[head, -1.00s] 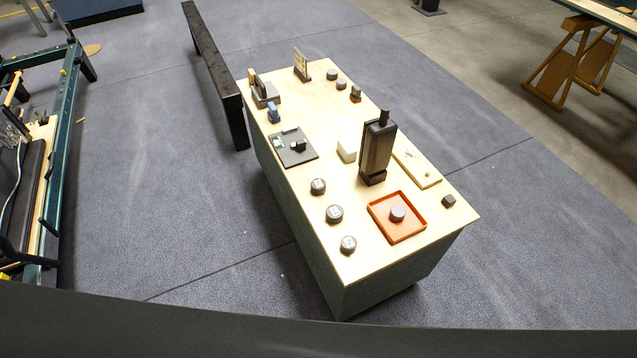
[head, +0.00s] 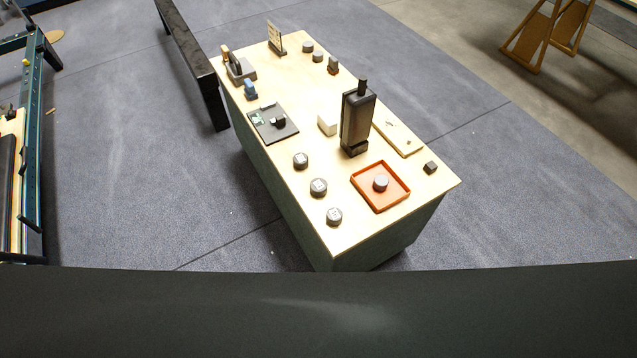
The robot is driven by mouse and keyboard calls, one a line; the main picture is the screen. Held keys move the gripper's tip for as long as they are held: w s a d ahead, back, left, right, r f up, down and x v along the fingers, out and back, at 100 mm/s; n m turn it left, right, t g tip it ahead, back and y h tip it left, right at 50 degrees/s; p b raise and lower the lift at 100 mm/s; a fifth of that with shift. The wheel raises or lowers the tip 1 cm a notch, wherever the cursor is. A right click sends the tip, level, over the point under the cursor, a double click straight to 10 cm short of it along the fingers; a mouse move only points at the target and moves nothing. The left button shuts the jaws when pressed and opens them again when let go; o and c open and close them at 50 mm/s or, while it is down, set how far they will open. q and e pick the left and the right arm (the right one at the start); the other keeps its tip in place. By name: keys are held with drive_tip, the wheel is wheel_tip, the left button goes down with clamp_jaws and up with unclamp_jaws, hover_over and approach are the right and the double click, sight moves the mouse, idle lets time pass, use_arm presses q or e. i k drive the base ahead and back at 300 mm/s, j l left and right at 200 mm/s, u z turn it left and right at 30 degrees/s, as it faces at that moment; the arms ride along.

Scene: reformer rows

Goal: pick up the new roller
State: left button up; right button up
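Short grey cylinders that look like rollers stand on the pale table (head: 284,85). One roller (head: 381,183) sits in the orange square tray (head: 377,206) at the near right. Three more, a near one (head: 334,216), a middle one (head: 318,188) and a far one (head: 301,160), stand in a row along the near left edge. Two smaller grey pieces (head: 307,48) stand at the far end. I cannot tell which is the new roller. Neither of my grippers shows in the head view.
A dark tray (head: 286,133) lies at the left edge. A black beam (head: 190,55) stands left of the table. Open floor (head: 130,170) lies to the left.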

sight(318, 186)
drive_tip(key=i+l+u, duration=0.2)
drive_tip(key=l+u, duration=0.15)
drive_tip(key=i+l+u, duration=0.15)
drive_tip(key=l+u, duration=0.15)
drive_tip(key=i+l+u, duration=0.1)
drive_tip(key=l+u, duration=0.25)
drive_tip(key=l, duration=0.85)
